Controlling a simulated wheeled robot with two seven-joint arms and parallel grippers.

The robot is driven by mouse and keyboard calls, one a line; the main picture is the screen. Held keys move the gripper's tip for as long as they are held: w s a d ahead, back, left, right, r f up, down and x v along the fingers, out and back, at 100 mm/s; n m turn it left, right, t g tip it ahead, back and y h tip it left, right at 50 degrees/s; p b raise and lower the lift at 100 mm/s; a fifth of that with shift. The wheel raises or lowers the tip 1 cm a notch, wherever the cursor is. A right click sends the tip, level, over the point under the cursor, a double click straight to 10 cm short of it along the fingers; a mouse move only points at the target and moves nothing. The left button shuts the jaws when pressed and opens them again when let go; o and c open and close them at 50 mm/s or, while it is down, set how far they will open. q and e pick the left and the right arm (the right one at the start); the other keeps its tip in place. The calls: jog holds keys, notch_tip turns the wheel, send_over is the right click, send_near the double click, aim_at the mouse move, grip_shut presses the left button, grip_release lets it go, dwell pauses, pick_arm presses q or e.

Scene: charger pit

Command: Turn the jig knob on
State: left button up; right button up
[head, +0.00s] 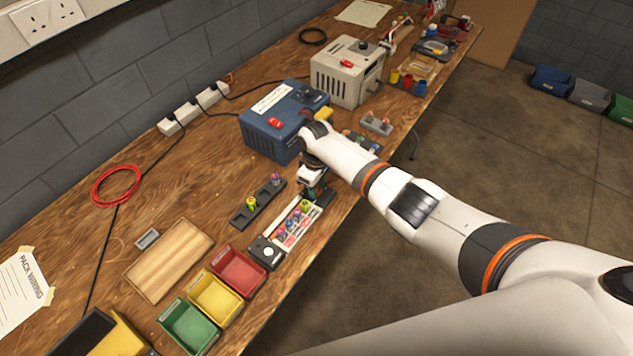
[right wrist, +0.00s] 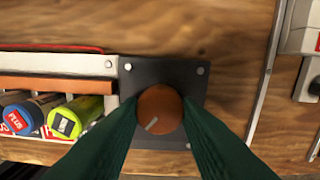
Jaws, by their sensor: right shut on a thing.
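The jig (head: 283,241) is a light strip on the bench with several coloured cells in it. In the right wrist view the jig (right wrist: 60,63) shows cells with blue, black and yellow-green sides. The jig knob (right wrist: 158,103) is round and orange-brown, with a pale mark pointing to the lower left. It sits on a black plate (right wrist: 194,84) with screws at its corners. My right gripper (head: 314,190) is over the far end of the jig. Its dark green fingers (right wrist: 160,112) are shut on the knob from both sides. In the head view the gripper hides the knob. My left gripper is out of view.
A blue charger box (head: 262,141) stands just beyond my right gripper. A dark cell rack (head: 252,214) lies left of the jig. A small black box (head: 264,253) and the red bin (head: 262,262) are at its near end. A wooden board (head: 150,277) lies farther left.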

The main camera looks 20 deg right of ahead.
jog(key=shift+r+m+p, duration=0.1)
jog(key=shift+m+p, duration=0.5)
jog(key=shift+m, duration=1.6)
jog(key=shift+w, duration=0.1)
jog(key=o, duration=1)
jog(key=shift+c, duration=0.2)
jog(key=shift+r, duration=0.1)
jog(key=shift+r, duration=0.4)
notch_tip(320, 180, up, 11)
jog(key=shift+p, duration=0.35)
